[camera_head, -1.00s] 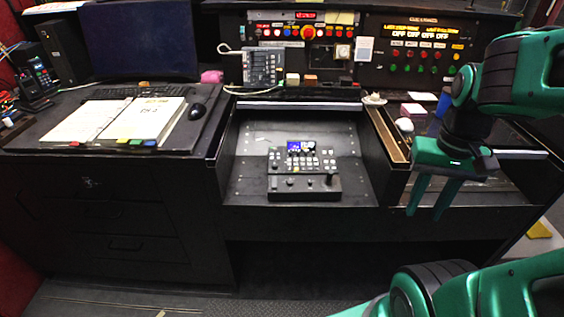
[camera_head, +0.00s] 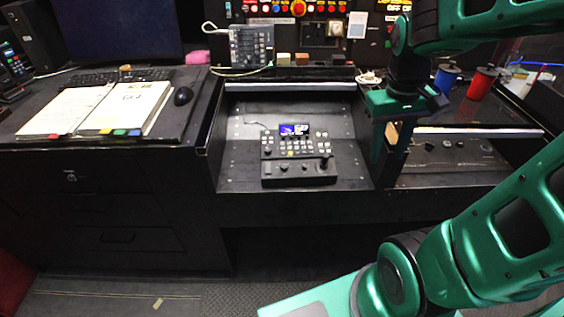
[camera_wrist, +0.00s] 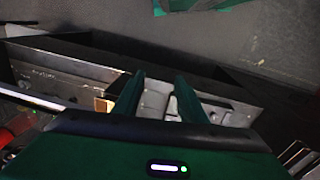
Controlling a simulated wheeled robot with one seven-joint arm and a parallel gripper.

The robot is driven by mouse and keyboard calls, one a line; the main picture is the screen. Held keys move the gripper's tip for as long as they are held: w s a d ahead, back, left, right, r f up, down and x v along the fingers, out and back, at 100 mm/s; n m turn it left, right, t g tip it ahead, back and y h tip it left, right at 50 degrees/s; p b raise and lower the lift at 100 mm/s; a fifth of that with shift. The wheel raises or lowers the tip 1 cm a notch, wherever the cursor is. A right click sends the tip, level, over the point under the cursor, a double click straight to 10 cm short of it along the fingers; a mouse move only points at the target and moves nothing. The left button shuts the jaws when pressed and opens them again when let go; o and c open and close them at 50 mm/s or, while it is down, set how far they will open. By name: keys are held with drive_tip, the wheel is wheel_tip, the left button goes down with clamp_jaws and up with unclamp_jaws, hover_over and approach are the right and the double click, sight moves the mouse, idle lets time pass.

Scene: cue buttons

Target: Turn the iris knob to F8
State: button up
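A black control unit (camera_head: 297,155) with a small lit screen (camera_head: 293,129), rows of buttons and a joystick (camera_head: 324,162) sits in the sunken middle bay of the desk. Small round knobs (camera_head: 283,168) show on its front part. I cannot read their labels, so I cannot tell which is the iris knob or where it points. My gripper (camera_head: 388,155) hangs fingers down at the bay's right edge, to the right of the unit and apart from it. In the wrist view my gripper (camera_wrist: 160,82) has its two fingers apart with nothing held between them.
An open binder (camera_head: 105,108) and a mouse (camera_head: 183,96) lie on the left desk. A grey keypad box (camera_head: 250,47) stands behind the bay. Red (camera_head: 481,84) and blue (camera_head: 447,78) spools stand at the right. The bay around the unit is mostly clear.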

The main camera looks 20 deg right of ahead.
drive_tip(key=w+a+f+n, duration=0.3)
drive_tip(key=w+a+n, duration=0.25)
drive_tip(key=w, duration=0.65)
drive_tip(key=n, duration=0.5)
approach(284, 166)
drive_tip(key=shift+t, duration=0.4)
drive_tip(key=f, duration=0.8)
drive_tip(key=shift+d, duration=0.4)
drive_tip(key=shift+c, duration=0.7)
clamp_jaws()
